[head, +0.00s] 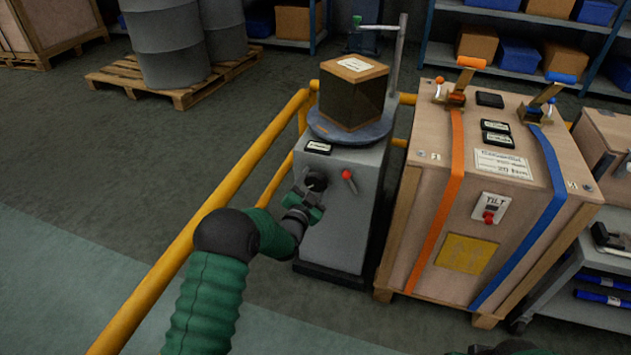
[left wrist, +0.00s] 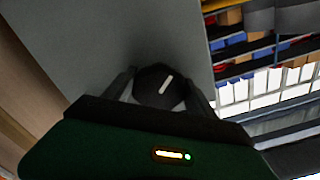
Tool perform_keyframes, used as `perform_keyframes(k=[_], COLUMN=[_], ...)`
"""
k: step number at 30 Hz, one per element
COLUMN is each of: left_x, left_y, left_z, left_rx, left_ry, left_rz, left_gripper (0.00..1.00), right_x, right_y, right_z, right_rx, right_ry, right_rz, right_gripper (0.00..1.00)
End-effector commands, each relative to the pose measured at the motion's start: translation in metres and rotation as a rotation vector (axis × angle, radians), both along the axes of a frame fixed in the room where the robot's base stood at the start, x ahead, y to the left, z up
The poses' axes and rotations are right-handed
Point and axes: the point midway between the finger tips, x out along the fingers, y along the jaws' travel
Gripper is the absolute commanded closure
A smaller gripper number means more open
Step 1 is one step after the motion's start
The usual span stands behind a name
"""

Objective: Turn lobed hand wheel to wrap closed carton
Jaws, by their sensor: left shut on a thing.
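The closed carton (head: 353,92), brown with a white label on top, sits on the round grey turntable (head: 318,127) of a grey wrapping machine (head: 340,220). Dark wrap seems to cover its sides. The black lobed hand wheel (head: 316,180) is on the machine's front face. My left gripper (head: 306,194) is at the hand wheel. In the left wrist view the gripper's two fingers are shut on the hand wheel (left wrist: 158,86), one on each side, and a white mark shows on its face. A dark green thing at the head view's bottom edge may be part of my right arm; its gripper fingers do not show.
A red-knobbed lever (head: 348,175) is just right of the wheel. Yellow rails (head: 200,235) run left of the machine. A strapped crate (head: 480,190) stands close on the right. Drums (head: 170,45) stand on a pallet behind. Floor at left is clear.

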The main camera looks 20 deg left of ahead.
Motion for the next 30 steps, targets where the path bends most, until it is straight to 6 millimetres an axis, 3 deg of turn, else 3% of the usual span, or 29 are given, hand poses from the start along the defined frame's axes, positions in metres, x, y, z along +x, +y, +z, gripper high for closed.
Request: perform_keyframes(k=[15,30], left_x=[-0.001,-0.001], left_y=[-0.001,-0.001], left_z=[-0.001,-0.002], left_rx=[0.427,0.572], left_ry=[-0.01,-0.013], left_rz=[-0.005,-0.006], left_gripper=[0.76,0.76], right_x=[0.0,0.0], right_y=[0.0,0.0], right_z=[0.013,0.015], right_rx=[0.0,0.0], right_ry=[0.0,0.0], right_rz=[0.0,0.0], right_gripper=[0.64,0.64])
